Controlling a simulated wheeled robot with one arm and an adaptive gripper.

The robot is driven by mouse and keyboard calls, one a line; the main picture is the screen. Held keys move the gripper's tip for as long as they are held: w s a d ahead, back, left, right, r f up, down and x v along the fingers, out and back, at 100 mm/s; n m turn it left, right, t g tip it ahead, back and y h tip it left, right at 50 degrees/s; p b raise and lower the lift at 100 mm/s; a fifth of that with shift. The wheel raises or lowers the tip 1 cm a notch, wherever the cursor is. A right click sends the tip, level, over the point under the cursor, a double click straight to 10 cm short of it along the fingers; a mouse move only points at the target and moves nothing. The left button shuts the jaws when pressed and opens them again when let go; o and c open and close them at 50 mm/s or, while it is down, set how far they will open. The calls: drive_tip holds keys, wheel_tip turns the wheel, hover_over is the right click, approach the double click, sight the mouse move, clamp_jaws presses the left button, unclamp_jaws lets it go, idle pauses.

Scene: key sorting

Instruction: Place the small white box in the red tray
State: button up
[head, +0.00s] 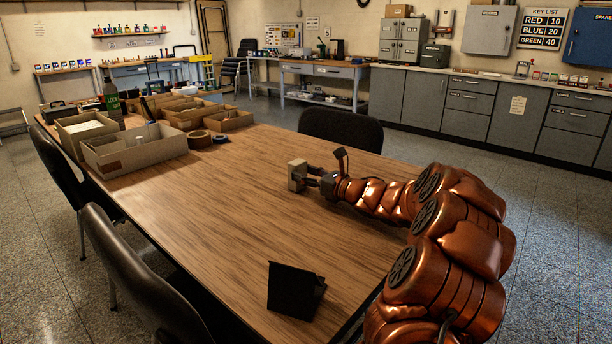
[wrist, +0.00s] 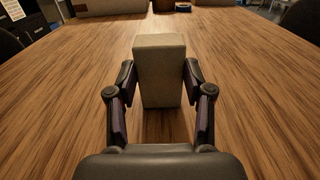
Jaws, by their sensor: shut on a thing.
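The small white box (head: 297,174) looks pale beige-grey and upright, over the middle of the wooden table. It also shows in the wrist view (wrist: 160,58), straight ahead between the fingers. My gripper (head: 309,177) is shut on the box, one finger on each side, as the wrist view (wrist: 158,82) shows. I cannot tell whether the box's base touches the table. I cannot make out a red tray in either view; the trays on the table look beige or brown.
Open beige trays (head: 136,160) and brown trays (head: 228,120) cluster at the table's far left, with dark tape rolls (head: 200,140) beside them. A black stand (head: 295,291) is near the front edge. Black chairs (head: 340,129) line the sides. The table's middle left is clear.

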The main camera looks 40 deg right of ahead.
drive_tip(key=shift+f, duration=0.15)
drive_tip(key=o, duration=1.1)
drive_tip(key=shift+o, duration=0.2)
